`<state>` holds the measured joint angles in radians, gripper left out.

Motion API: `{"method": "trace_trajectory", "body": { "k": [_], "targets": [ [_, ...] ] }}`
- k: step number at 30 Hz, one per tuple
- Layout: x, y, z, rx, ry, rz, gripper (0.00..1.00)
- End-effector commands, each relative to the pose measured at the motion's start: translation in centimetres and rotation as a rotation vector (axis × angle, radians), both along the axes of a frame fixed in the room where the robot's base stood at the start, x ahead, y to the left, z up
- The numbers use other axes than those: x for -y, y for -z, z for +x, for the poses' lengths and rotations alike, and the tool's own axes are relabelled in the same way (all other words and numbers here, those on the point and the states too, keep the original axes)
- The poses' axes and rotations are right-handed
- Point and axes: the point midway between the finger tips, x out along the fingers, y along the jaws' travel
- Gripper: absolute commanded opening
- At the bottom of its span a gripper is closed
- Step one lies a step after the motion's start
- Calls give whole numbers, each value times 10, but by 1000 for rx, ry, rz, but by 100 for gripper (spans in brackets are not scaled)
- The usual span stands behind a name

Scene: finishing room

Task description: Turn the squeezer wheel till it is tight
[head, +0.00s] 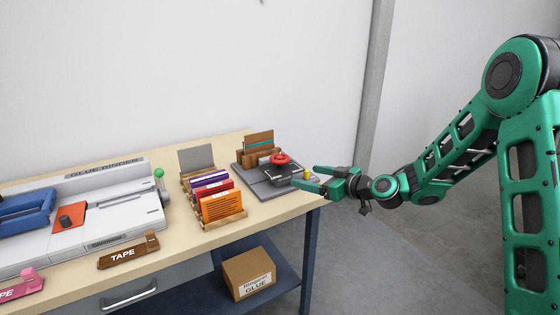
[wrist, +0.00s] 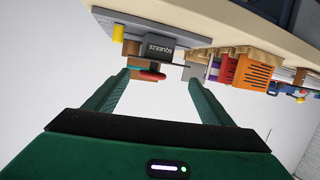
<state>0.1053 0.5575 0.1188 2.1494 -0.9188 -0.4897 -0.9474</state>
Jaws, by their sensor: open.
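The squeezer (head: 277,175) is a dark block on a grey base plate (head: 259,188) at the right end of the table. Its red wheel (head: 281,158) lies flat on top. In the wrist view, which is upside down, the squeezer (wrist: 161,51) shows its "SQUEEZE" label and the red wheel (wrist: 152,75). My gripper (head: 304,175) is open and empty at the right side of the squeezer. In the wrist view the wheel appears between my gripper's fingertips (wrist: 158,78), but it looks to be beyond them. I cannot tell how tight the wheel is.
A yellow piece (head: 307,175) stands at the plate's right edge, near my fingers. A brown wooden holder (head: 258,156) is behind the squeezer. A rack of coloured booklets (head: 221,207) stands to its left, and a white glue binder (head: 110,205) is farther left.

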Motion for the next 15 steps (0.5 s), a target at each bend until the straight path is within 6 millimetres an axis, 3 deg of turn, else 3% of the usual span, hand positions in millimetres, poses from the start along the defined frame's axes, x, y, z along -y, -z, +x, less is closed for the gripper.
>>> {"method": "trace_trajectory", "body": {
  "k": [4, 15],
  "targets": [
    [-23, 0, 21, 85, 30, 122, 76],
    [-39, -4, 43, 149, 78, 213, 76]
  ]
}}
